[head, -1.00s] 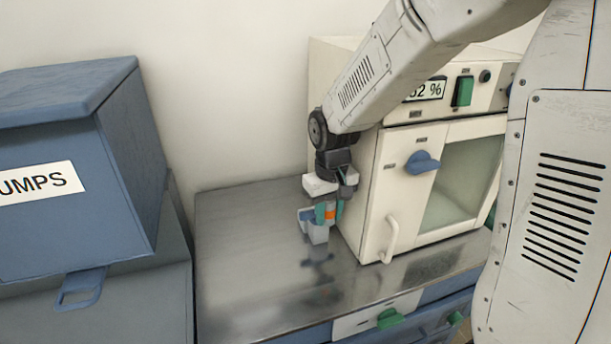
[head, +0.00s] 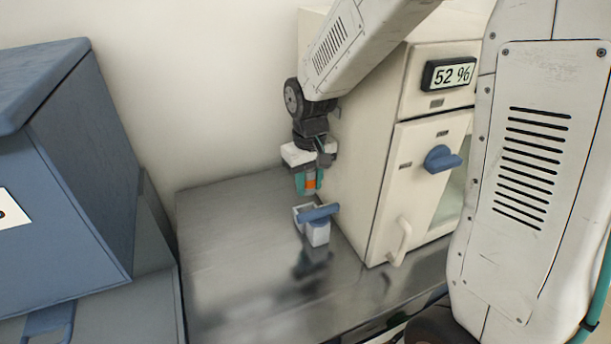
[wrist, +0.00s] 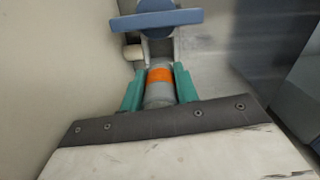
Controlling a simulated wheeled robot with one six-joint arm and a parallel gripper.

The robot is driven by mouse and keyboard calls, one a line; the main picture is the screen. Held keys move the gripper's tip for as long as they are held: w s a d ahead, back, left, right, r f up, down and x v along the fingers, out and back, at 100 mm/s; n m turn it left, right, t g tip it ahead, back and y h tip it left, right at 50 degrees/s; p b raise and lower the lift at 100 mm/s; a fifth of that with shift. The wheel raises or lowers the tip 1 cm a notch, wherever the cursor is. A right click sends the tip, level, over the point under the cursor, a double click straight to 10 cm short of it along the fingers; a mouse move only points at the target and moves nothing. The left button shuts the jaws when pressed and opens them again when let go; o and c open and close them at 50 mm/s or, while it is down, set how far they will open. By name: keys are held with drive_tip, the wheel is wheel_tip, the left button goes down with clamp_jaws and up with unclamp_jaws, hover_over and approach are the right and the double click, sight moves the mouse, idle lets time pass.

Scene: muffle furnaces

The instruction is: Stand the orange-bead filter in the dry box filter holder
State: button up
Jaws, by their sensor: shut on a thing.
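The filter, grey with an orange band (head: 310,182), is upright between the teal fingers of my gripper (head: 308,184). In the wrist view the filter (wrist: 160,86) sits between the two teal fingers (wrist: 160,88), which are shut on it. Below the gripper in the head view, a small pale bracket (head: 318,236) with a blue bar and round blue part (head: 318,213) stands against the side of the cream dry box (head: 365,150). I take it for the filter holder. In the wrist view, the blue part (wrist: 160,17) lies beyond the filter. The filter looks clear of it.
The dry box shows 52 % on its display (head: 452,75) and has a blue knob (head: 442,159) and a cream handle (head: 400,242). The metal bench (head: 235,255) is clear to the left. A blue cabinet (head: 70,180) stands at the far left.

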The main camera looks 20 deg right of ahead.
drive_tip(key=shift+f, duration=3.6)
drive_tip(key=shift+s+f, duration=0.35)
drive_tip(key=shift+f, duration=0.3)
drive_tip(key=shift+s+f, duration=0.1)
drive_tip(key=shift+s, duration=0.15)
drive_tip(key=o, duration=0.9)
drive_tip(key=shift+w+r, duration=0.35)
drive_tip(key=shift+r, duration=0.05)
drive_tip(key=shift+o, duration=0.9)
drive_tip(key=shift+w+r, duration=0.85)
drive_tip(key=shift+r, duration=0.15)
drive_tip(key=shift+t, duration=0.3)
drive_tip(key=r, duration=0.2)
drive_tip(key=s+r, duration=0.1)
drive_tip(key=r, duration=0.3)
drive_tip(key=shift+s+r, duration=0.3)
